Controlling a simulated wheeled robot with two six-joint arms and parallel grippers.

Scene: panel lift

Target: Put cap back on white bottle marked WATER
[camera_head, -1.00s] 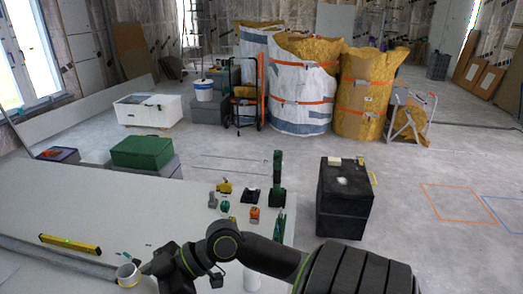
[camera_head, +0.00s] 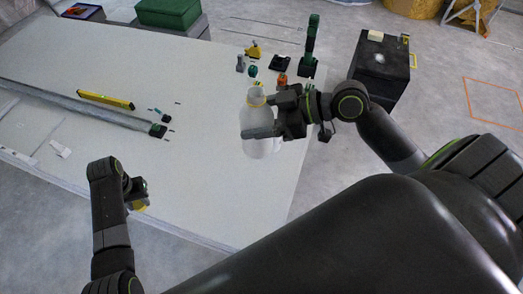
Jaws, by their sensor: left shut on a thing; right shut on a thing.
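The white bottle (camera_head: 260,148) is held above the right part of the pale panel table (camera_head: 190,150). It is roughly upright, with a yellow ring at its neck and no cap visible on top. No WATER marking is readable. My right gripper (camera_head: 270,118) is shut on the bottle's upper body from the right. My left gripper (camera_head: 137,197) is at the table's near left side, well apart from the bottle. It is shut on a small yellow thing (camera_head: 142,207), which looks like the cap but is mostly hidden by the gripper.
A yellow spirit level (camera_head: 106,100) and a long grey bar (camera_head: 60,98) lie on the table's left. Several small tools, including a green upright tool (camera_head: 311,45), stand at the far right end. A black box (camera_head: 380,68) stands beyond. The table's middle is clear.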

